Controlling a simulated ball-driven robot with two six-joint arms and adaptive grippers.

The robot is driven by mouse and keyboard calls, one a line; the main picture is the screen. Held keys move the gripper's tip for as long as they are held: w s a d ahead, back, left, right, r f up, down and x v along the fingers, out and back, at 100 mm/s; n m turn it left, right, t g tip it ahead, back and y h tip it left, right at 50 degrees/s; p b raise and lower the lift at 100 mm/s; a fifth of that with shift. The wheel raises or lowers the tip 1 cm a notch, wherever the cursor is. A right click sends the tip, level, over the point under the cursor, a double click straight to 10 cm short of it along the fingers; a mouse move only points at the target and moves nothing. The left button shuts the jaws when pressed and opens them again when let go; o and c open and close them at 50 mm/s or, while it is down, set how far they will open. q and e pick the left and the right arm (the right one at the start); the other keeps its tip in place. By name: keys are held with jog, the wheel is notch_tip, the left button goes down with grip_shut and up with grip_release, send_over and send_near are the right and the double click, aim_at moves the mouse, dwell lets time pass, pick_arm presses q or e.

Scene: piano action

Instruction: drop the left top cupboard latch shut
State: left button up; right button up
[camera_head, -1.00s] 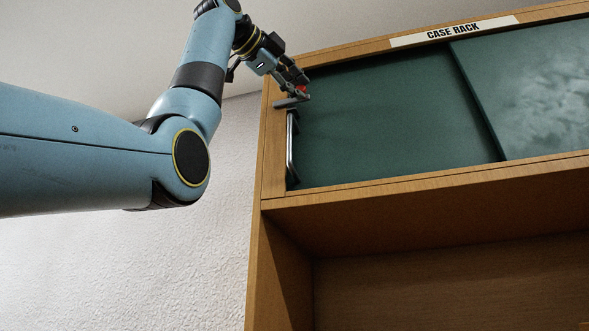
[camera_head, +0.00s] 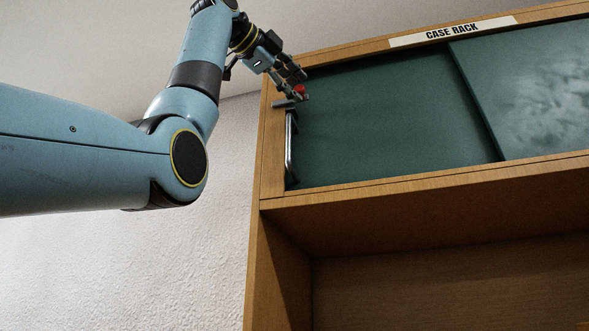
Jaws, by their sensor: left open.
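The cupboard's left door (camera_head: 390,120) is a dark green panel in a wooden frame, with an upright metal handle (camera_head: 290,150) at its left edge. Just above the handle is a small grey latch bar (camera_head: 287,103) with a red part (camera_head: 299,90) beside it. My left gripper (camera_head: 294,80) is open at the latch, its fingers close to the red part. I cannot tell whether they touch. The fingers partly hide the latch. My right gripper is out of view.
A second green door (camera_head: 530,90) with pale smudges is on the right. A label reading CASE RACK (camera_head: 453,32) is on the top rail. An open wooden shelf space (camera_head: 450,270) lies below. The white wall (camera_head: 120,270) is at left.

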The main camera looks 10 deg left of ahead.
pick_arm(q)
jog(key=v, duration=1.1)
jog(key=shift+s, duration=0.2)
jog(key=shift+a, duration=0.1)
